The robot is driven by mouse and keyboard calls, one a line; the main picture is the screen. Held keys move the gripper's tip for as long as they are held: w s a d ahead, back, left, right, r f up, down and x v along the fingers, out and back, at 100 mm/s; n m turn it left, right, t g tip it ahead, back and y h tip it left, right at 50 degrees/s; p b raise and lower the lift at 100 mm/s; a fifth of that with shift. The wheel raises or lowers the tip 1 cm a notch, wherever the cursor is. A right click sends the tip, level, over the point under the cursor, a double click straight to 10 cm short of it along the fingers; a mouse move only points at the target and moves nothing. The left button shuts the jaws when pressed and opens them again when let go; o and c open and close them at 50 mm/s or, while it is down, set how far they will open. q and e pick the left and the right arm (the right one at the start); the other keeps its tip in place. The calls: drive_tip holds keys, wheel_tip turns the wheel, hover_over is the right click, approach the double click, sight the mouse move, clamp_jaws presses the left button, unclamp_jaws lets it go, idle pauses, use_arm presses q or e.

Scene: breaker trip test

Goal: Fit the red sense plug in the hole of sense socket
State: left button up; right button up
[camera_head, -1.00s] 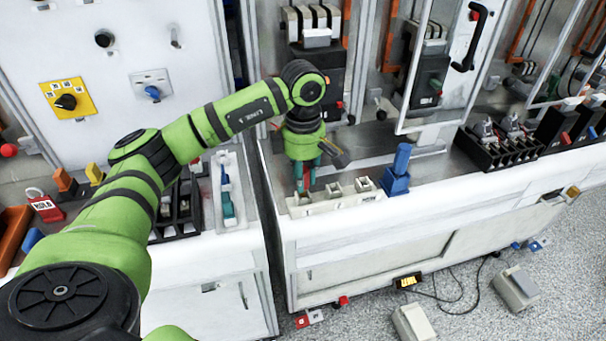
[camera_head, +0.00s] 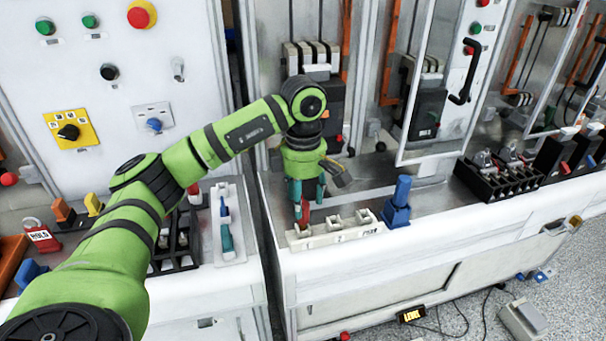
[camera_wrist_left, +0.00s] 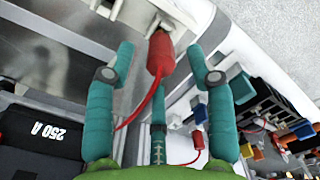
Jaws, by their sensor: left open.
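The red sense plug (camera_wrist_left: 161,54) stands between my left fingers in the left wrist view, its red lead trailing back. Its front end meets the white sense socket block (camera_wrist_left: 145,14); how deep it sits is hidden. In the head view the red plug (camera_head: 304,214) shows below my left gripper (camera_head: 307,196), at the left end of the white socket block (camera_head: 335,234). My left gripper (camera_wrist_left: 162,60) is open, with teal fingers apart on both sides of the plug and a gap to each. My right gripper is in neither view.
A blue upright part (camera_head: 398,204) stands right of the socket block. A black rack (camera_head: 505,178) is farther right. A tray with a teal tool (camera_head: 227,238) lies left, across the gap between benches. Glass doors and breakers stand behind.

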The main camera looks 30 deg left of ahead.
sight(303, 203)
use_arm(q)
wheel_tip(303, 203, up, 8)
idle(0.5)
